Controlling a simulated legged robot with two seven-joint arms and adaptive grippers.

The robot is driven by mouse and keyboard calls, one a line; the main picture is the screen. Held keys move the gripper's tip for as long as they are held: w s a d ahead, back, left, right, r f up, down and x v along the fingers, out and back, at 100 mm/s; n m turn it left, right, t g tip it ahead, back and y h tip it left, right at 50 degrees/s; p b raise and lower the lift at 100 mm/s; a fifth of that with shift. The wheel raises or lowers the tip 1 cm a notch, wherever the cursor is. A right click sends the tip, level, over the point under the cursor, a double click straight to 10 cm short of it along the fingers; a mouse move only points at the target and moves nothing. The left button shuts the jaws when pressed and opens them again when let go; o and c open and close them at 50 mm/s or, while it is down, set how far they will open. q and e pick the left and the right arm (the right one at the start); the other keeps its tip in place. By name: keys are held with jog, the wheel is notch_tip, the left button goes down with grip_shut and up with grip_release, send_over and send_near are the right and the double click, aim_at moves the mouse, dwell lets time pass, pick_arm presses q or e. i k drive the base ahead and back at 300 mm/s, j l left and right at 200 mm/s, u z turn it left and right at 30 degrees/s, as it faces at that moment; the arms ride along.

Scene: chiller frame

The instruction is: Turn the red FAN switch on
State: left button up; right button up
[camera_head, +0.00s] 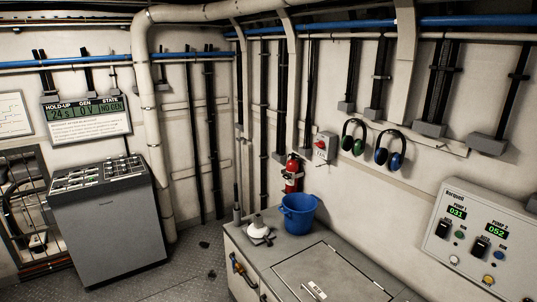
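A small grey box with a red switch (321,146) is mounted on the back wall, left of the hanging ear defenders. It is small in view; its label is too small to read, so I cannot confirm it is the FAN switch or tell its position. Neither of my grippers shows in the head view.
A grey counter (268,254) below the switch carries a blue bucket (299,216) and a white object (258,228). A red extinguisher (292,174) hangs by the switch. A pump panel (478,240) is at right, a grey cabinet (108,238) at left. Floor shows between.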

aim_at(321, 143)
jog(key=i+z, duration=0.2)
jog(key=z, duration=0.25)
jog(key=i+j+z, duration=0.1)
jog(key=z, duration=0.3)
jog(key=i+j+z, duration=0.15)
jog(key=z, duration=0.2)
jog(key=i+j+z, duration=0.1)
jog(key=j+z, duration=0.25)
jog(key=i+j+z, duration=0.1)
jog(key=j+z, duration=0.65)
